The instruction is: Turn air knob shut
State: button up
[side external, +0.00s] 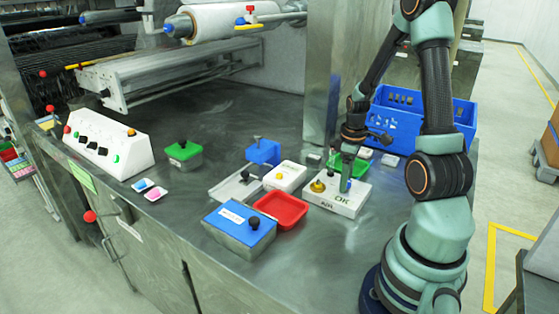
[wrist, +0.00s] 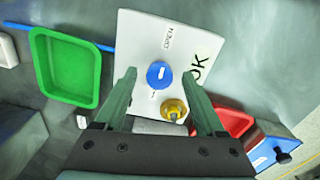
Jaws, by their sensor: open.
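The blue round knob (wrist: 160,75) sits on a white panel box (wrist: 143,30) and bears a short white mark, roughly upright in the wrist view. One small label lies above the knob, another just below it. A brass fitting (wrist: 173,109) is on the same panel; it also shows in the side view (side external: 318,186). My gripper (wrist: 159,77) is open, its fingers on either side of the blue knob with nothing clearly gripped. In the side view my gripper (side external: 347,178) points down over the white box (side external: 345,205) and hides most of the knob; contact cannot be told.
A green tray (wrist: 68,68) and a red tray (side external: 278,210) lie close to the panel.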

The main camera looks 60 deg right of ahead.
grip_shut()
